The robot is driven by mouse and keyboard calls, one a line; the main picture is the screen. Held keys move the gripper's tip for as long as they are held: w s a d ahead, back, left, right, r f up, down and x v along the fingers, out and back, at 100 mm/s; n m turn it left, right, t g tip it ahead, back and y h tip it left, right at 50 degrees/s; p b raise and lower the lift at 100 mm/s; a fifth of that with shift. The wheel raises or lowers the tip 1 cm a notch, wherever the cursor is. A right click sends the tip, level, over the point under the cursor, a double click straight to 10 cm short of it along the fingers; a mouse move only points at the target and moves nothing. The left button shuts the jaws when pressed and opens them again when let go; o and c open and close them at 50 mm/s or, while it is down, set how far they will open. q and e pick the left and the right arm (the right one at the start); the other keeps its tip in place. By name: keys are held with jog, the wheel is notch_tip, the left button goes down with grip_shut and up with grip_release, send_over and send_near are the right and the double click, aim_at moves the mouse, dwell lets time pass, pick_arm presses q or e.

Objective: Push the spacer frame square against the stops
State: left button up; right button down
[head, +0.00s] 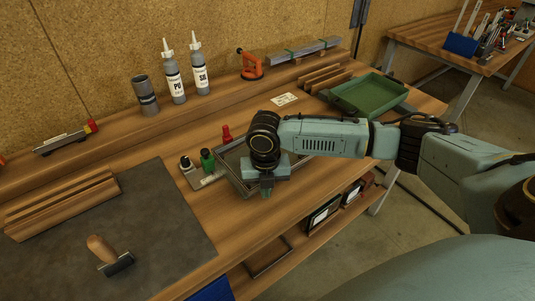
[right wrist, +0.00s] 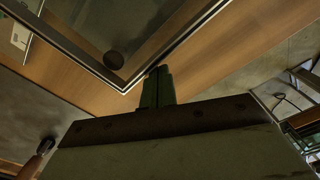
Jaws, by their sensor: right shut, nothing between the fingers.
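The grey metal spacer frame (head: 229,178) lies on the wooden bench, with a darker pane-like surface inside it. My right arm and gripper cover much of it in the head view. In the right wrist view a corner of the frame (right wrist: 124,84) shows, its two rails meeting close to my fingertips. My right gripper (head: 266,190) is shut and empty, pointing down at the frame's near side. Its fingers (right wrist: 157,84) are right beside that corner; I cannot tell whether they touch it. I cannot make out the stops. My left gripper is not in view.
A green tray (head: 368,96) stands at the back right. A dark mat (head: 170,220) with a roller (head: 117,262) lies at the left. The bench's front edge is close.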

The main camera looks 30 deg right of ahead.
jog(key=shift+w, duration=0.35)
dwell(0.4)
jog(key=shift+s+p, duration=0.8)
jog(key=shift+p, duration=0.15)
notch_tip(320, 180, up, 7)
jog(key=p, duration=0.8)
